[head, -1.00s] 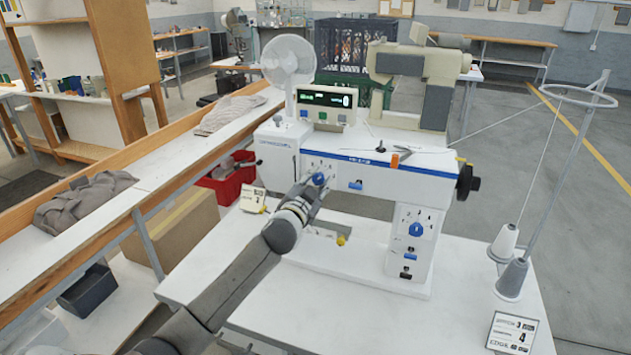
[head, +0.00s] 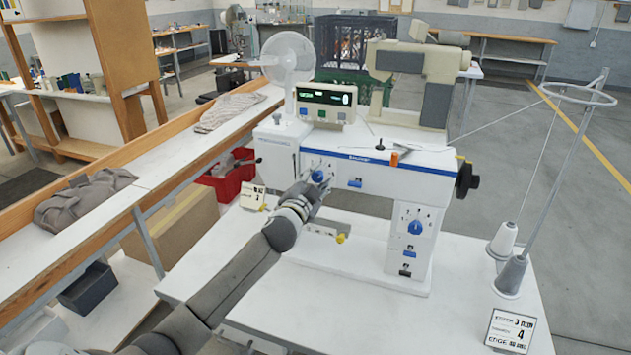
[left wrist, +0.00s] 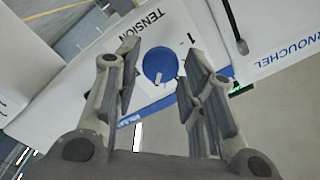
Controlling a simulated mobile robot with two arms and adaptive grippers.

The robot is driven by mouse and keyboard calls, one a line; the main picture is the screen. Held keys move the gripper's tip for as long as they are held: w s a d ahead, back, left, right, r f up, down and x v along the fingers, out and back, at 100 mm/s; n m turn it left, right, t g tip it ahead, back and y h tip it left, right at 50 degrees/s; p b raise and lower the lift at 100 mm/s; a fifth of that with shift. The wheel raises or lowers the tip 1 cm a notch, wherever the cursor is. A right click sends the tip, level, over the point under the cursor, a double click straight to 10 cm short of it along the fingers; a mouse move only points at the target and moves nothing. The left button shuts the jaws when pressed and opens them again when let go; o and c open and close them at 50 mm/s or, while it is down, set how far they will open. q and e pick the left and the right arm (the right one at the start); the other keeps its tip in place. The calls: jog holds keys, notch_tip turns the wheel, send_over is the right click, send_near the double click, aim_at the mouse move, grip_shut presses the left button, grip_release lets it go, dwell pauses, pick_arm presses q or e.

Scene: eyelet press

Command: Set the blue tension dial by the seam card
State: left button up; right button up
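The blue tension dial (head: 318,177) sits on the front left of the white machine (head: 385,178). In the left wrist view the blue dial (left wrist: 160,65) is beside the printed word TENSION, with a 1 near it. My left gripper (head: 310,190) is at the dial. Its fingers (left wrist: 161,72) are open on either side of the dial, with gaps showing. The dial's exact setting is not readable. My right gripper is out of view.
A second blue dial (head: 415,227) is on the machine's column. Thread cones (head: 511,275) and a wire stand are at the right. The white table (head: 270,305) is clear in front.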

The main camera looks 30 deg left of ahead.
pick_arm(q)
jog(key=shift+o, duration=0.6)
jog(key=shift+s, duration=0.1)
jog(key=v, duration=1.2)
jog(key=shift+f, duration=0.1)
